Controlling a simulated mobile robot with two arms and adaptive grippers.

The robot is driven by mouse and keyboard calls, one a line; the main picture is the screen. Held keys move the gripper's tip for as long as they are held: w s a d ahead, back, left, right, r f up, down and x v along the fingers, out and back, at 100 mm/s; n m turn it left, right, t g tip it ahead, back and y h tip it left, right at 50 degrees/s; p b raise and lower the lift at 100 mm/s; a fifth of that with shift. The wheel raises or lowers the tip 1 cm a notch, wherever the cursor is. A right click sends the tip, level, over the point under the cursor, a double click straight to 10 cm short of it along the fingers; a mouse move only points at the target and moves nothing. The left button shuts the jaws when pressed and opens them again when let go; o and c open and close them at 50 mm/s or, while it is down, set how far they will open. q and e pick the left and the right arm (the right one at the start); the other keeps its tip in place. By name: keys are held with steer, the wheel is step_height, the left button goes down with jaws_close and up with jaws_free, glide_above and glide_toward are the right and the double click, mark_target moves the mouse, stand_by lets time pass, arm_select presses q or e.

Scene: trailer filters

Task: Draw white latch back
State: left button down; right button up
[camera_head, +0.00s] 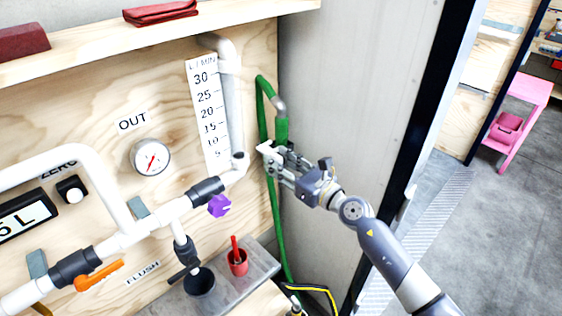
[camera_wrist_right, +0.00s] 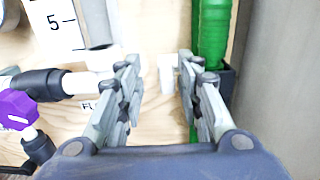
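The white latch appears to be the small white piece (camera_wrist_right: 166,74) between my right fingertips in the right wrist view. In the head view a white piece (camera_head: 265,147) shows at the tips of my right gripper (camera_head: 277,160), partly hidden by the fingers. My right gripper (camera_wrist_right: 158,88) is open, with a finger on each side of the white piece and a visible gap around it. Whether a finger touches it I cannot tell. The green hose (camera_head: 281,130) runs right beside the gripper; its thick ribbed part (camera_wrist_right: 211,35) is just beyond the right finger. My left gripper is out of view.
White pipes (camera_head: 232,95) with dark fittings, a purple valve handle (camera_head: 219,205), an orange lever (camera_head: 98,276) and a gauge (camera_head: 151,157) line the plywood panel. A red cup (camera_head: 237,262) stands on the grey ledge below. A grey wall (camera_head: 345,90) closes the right side.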

steer(key=shift+d, duration=0.1)
steer(key=shift+d, duration=0.2)
steer(key=v, duration=1.1)
steer(key=shift+s, duration=0.35)
steer(key=shift+d, duration=0.1)
